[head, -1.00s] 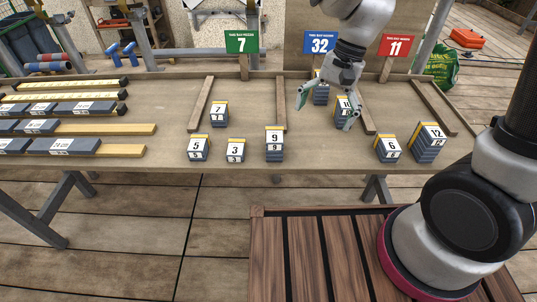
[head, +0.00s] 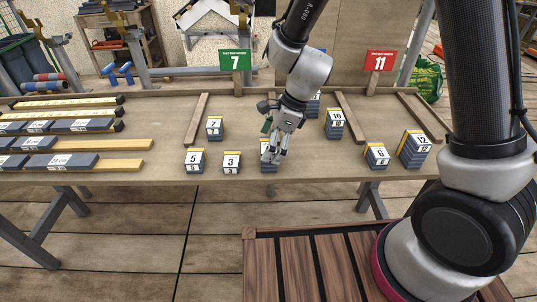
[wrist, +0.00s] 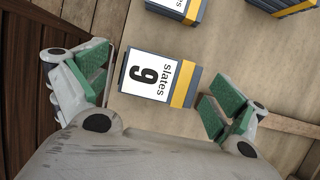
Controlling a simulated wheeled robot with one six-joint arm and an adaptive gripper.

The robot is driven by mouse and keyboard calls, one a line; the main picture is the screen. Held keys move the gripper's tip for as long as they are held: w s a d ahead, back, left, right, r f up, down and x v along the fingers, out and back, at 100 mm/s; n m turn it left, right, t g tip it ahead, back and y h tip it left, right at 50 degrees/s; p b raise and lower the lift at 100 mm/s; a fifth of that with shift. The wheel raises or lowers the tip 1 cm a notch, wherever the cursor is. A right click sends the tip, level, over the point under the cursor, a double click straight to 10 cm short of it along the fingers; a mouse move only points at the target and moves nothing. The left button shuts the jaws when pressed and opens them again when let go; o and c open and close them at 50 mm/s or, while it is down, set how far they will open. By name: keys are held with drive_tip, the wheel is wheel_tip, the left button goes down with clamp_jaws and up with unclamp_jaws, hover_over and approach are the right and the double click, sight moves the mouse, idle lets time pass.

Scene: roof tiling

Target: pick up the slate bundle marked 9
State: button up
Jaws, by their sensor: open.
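The slate bundle marked 9 (wrist: 158,77) lies between my open fingers in the wrist view, its label reading "9 slates" beside a yellow band. A gap shows between it and each green finger pad.
The bundle marked 3 (head: 231,162) stands close on the left, with 5 (head: 195,160) and 7 (head: 215,128) beyond. Bundles 10 (head: 335,124), 6 (head: 377,156) and 12 (head: 415,147) stand to the right. Wooden strips divide the table (head: 310,165).

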drive_tip(key=shift+a+f, duration=0.25)
drive_tip(key=shift+f, duration=0.35)
drive_tip(key=c, duration=1.4)
